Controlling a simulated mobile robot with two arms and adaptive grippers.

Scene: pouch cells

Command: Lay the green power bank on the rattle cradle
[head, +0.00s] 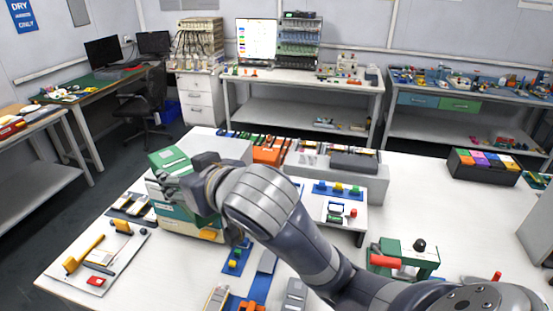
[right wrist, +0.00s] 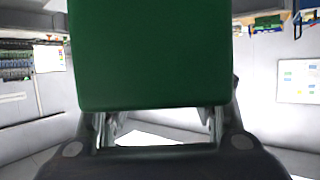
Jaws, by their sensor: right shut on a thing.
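The green power bank (right wrist: 155,55) fills the upper middle of the right wrist view as a plain dark green block. My right gripper (right wrist: 155,125) is shut on it, with one finger at each side of its lower end. In the head view my right gripper (head: 172,188) is at the left part of the white table, in front of a green and white box-shaped device (head: 168,157). From that view I cannot clearly separate the power bank from the green parts behind it. I cannot tell which fixture is the rattle cradle. My left gripper is not in view.
The white table (head: 440,205) holds an orange fixture (head: 270,152), a grey block-shaped unit (head: 353,162), a green device with a red handle (head: 405,258), and a dark tray of coloured cells (head: 484,165). A white board with yellow parts (head: 92,262) lies at the front left.

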